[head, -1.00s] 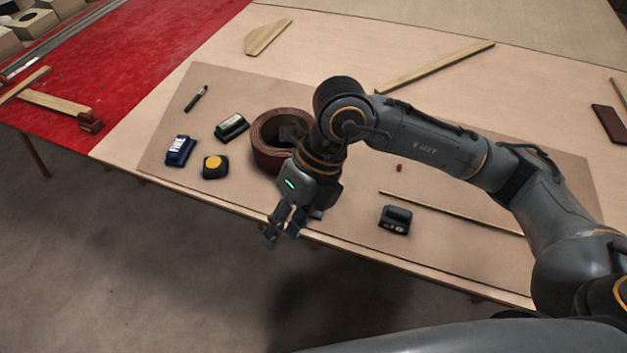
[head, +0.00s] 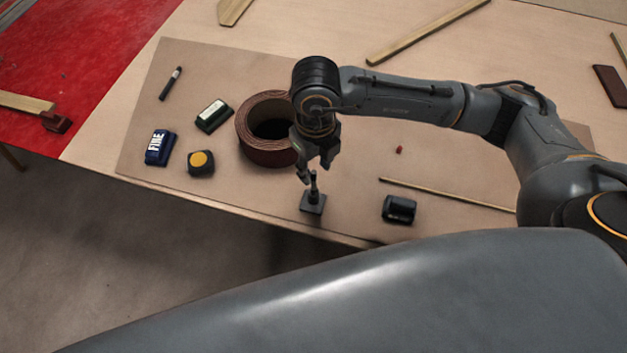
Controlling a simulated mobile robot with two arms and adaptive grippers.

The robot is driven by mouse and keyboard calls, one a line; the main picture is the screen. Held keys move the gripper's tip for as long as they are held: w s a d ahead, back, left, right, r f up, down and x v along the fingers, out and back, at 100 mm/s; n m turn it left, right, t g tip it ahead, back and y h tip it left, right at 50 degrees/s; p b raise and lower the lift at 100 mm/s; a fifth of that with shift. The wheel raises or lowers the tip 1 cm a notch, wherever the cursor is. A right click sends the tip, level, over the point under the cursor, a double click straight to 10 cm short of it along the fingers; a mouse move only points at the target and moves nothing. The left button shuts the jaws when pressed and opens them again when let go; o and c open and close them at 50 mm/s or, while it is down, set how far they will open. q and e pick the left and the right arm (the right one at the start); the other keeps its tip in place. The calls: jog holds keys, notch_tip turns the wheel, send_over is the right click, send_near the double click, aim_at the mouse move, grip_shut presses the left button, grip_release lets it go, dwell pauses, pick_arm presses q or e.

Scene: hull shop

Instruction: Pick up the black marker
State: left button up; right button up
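The black marker (head: 171,83) lies on the brown mat (head: 215,75) near its upper left corner, in the head view. My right gripper (head: 315,176) points down over the front of the mat, well to the right of and nearer than the marker. Its fingers are apart, just above a small black post on a square base (head: 313,203). I cannot tell whether a fingertip touches the post. My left gripper is not in view.
A brown abrasive roll (head: 265,150) stands left of my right gripper. A green-and-white block (head: 213,115), a blue block marked FINE (head: 158,147) and a yellow-topped tape measure (head: 201,163) lie between it and the marker's side. A black block (head: 398,209) sits to the right.

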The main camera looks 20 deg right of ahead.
aim_at(314, 179)
notch_tip(314, 179, down, 2)
jog(key=shift+s+f+p, duration=0.1)
jog(key=shift+p, duration=0.6)
notch_tip(314, 179, down, 2)
jog(key=shift+a+f+p, duration=0.1)
jog(key=shift+f+p, duration=0.1)
jog(key=shift+p, duration=0.1)
jog(key=shift+f, duration=0.5)
jog(key=c, duration=0.7)
grip_shut()
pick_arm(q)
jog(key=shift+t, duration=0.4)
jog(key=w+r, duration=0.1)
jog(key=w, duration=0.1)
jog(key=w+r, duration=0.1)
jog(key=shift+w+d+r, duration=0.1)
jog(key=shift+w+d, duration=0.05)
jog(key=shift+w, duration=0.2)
